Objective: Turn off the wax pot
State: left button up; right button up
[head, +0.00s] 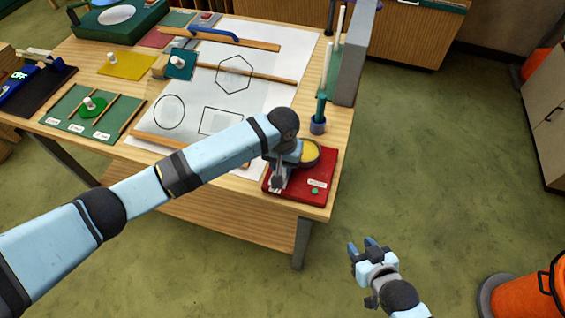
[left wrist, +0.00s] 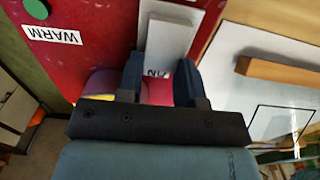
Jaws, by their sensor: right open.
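The wax pot (head: 309,152), round with yellow wax in it, stands on a red base (head: 318,170) at the table's near right corner. The base has a green button (head: 315,191); in the left wrist view the green button (left wrist: 36,8) shows beside a "WARM" label (left wrist: 52,36). My left gripper (head: 278,182) is low over the base, left of the pot. In the left wrist view its fingers (left wrist: 160,82) stand apart around a pale switch plate (left wrist: 166,30) marked "ON" and something pinkish; I cannot tell whether they grip it. My right gripper (head: 368,246) is open and empty, off the table.
A blue cup with a brush (head: 318,122) stands just behind the pot. A paper sheet (head: 270,40) with drawn shapes, wooden strips and coloured glass pieces lie further left. My left arm crosses over the table.

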pick_arm(q)
jog(key=shift+s+r+t+p, duration=0.25)
jog(key=shift+r+t+p, duration=0.2)
jog(key=shift+p, duration=0.65)
jog(key=shift+a+t+p, duration=0.1)
jog(key=shift+t+p, duration=0.25)
jog(key=shift+p, duration=0.05)
jog(key=shift+f+t+h, duration=0.2)
jog(key=shift+t+h, duration=0.1)
jog(key=shift+h, duration=0.1)
jog(key=o, duration=0.9)
jog(key=shift+o, duration=0.2)
jog(key=d+b+v, duration=0.1)
jog(key=v, duration=1.2)
jog(key=shift+a+r, duration=0.4)
jog(key=shift+a, duration=0.1)
